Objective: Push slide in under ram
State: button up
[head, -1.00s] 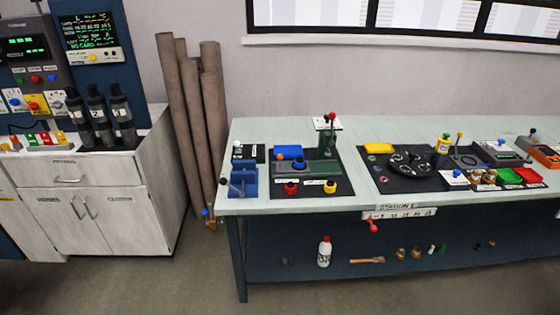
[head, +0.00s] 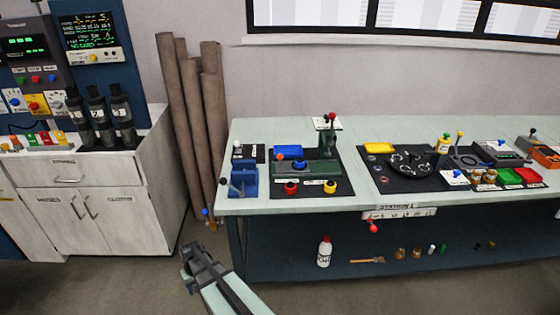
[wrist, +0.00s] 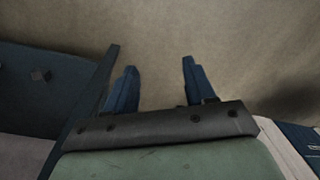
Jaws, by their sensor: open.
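The green press (head: 328,142) with a red-knobbed lever stands on the back right of a black mat on the bench; I take its upright part as holding the ram. A low grey-green bed (head: 312,168) runs left from its foot, with a blue round part (head: 298,165) on it, probably on the slide. The slide's exact edges are too small to tell. My gripper (head: 190,262) is low in front of the bench's left end, well away from the press. In the wrist view my gripper (wrist: 160,78) has its two blue fingers apart with nothing between them.
A blue vise (head: 243,178) stands at the bench's front left corner. A blue block (head: 288,151), a red knob (head: 290,187) and a yellow knob (head: 330,187) surround the bed. Brown rolls (head: 190,120) lean against the wall. A white cabinet (head: 95,200) stands left.

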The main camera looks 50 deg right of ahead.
jog(key=w+d+r+m+t+h, duration=0.1)
jog(key=w+d+r+t, duration=0.2)
jog(key=w+d+r, duration=0.65)
jog(key=w+d+r+m+t, duration=0.1)
jog(key=w+d+r+t, duration=0.1)
jog(key=w+d+r, duration=0.75)
notch_tip(320, 180, up, 23)
jog(key=n+g+y, duration=0.1)
jog(key=n, duration=0.6)
send_over(280, 160)
jog(key=s+d, duration=0.2)
jog(key=s, duration=0.2)
jog(key=x, duration=1.3)
jog(key=shift+a+f, duration=0.15)
jog(key=shift+a, duration=0.05)
jog(key=shift+c, duration=0.5)
